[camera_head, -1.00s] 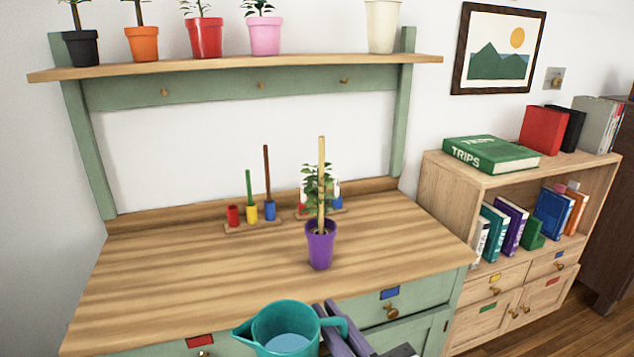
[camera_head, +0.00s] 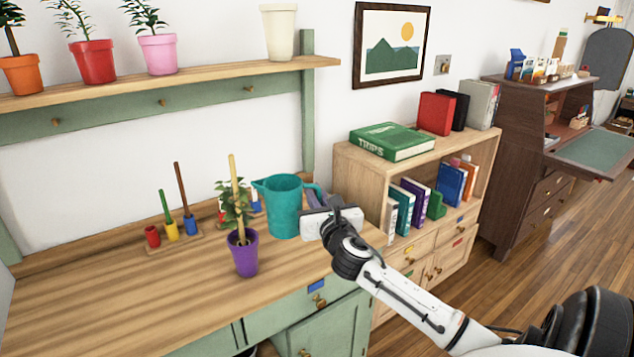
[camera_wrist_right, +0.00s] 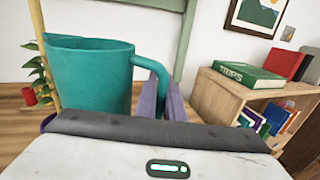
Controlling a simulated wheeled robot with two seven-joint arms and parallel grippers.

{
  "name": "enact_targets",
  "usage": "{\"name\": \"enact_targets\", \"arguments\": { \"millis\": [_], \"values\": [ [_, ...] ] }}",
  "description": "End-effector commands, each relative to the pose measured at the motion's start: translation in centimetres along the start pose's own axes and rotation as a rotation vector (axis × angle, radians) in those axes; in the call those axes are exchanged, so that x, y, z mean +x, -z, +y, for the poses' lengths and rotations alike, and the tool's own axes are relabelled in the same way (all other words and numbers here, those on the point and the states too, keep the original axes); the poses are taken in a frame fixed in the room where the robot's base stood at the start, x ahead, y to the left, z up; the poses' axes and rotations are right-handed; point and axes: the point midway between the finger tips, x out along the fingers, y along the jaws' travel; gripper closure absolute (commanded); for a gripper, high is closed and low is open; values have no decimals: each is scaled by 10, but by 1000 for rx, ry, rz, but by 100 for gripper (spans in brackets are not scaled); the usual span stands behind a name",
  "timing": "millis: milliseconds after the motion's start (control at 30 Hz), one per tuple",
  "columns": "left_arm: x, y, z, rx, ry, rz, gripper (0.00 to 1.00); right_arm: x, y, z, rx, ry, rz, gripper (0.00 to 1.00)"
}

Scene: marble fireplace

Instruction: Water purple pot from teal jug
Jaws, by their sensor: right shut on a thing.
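The teal jug (camera_head: 283,212) is upright just right of the purple pot, its spout pointing left toward the plant. Whether its base touches the bench I cannot tell. My right gripper (camera_head: 316,198) is shut on the jug's handle; the purple fingers and handle also show in the right wrist view, with the jug (camera_wrist_right: 92,82) at left. The purple pot (camera_head: 244,256) stands upright on the bench, holding a leafy plant and a tall wooden stake. In the wrist view the pot is mostly hidden. My left gripper is not in view.
The wooden bench (camera_head: 120,300) is clear at left and front. A shelf (camera_head: 200,82) with several pots runs above. A bookcase (camera_head: 350,165) stands to the right.

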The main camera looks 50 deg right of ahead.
Motion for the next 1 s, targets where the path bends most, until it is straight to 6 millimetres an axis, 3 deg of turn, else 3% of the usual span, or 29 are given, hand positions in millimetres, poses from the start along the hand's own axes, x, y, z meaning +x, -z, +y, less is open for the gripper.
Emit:
{"name": "enact_targets", "arguments": {
  "millis": [167, 567, 600, 733, 800, 1000],
  "values": [
    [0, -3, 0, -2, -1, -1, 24, 7, -5, -10, 3, 21, -3, 100],
    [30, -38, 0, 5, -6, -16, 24, 7, 31, -11, 3, 21, -3, 100],
    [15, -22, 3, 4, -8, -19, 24, 7, 10, -13, -38, 21, 2, 100],
    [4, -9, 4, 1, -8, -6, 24, 6, -1, -16, -135, 20, 25, 100],
    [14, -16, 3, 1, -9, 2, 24, 6, 18, -15, -156, 20, 32, 100],
    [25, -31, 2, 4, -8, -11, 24, 6, 37, -13, -209, 21, 42, 100]
  ]
}}
